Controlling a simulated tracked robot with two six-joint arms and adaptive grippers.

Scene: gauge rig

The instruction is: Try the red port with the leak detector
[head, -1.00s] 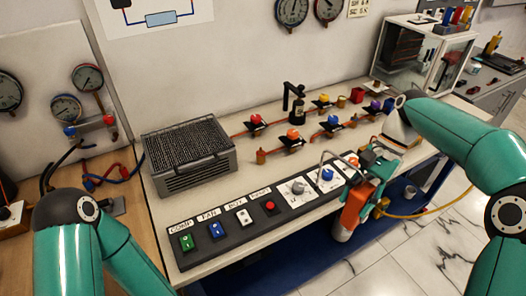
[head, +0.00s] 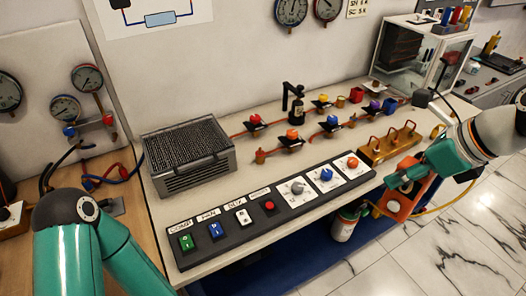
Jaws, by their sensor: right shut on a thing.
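My right gripper (head: 408,177) is at the right, past the front edge of the bench. It is shut on an orange device (head: 400,203) with a pale round patch, which looks like the leak detector. The teal fingers hide part of it, and I cannot make out its probe tip. A port with a red top (head: 255,120) sits on the copper pipework at the back of the bench, well left of the gripper and apart from it. My left arm shows at lower left, but its gripper is out of view.
The switch panel (head: 222,258) lies along the front of the bench. A brass manifold (head: 372,157) with hooked handles stands beside its right end. A finned grey unit (head: 190,177) stands at left. A small tank (head: 343,227) is below the bench edge.

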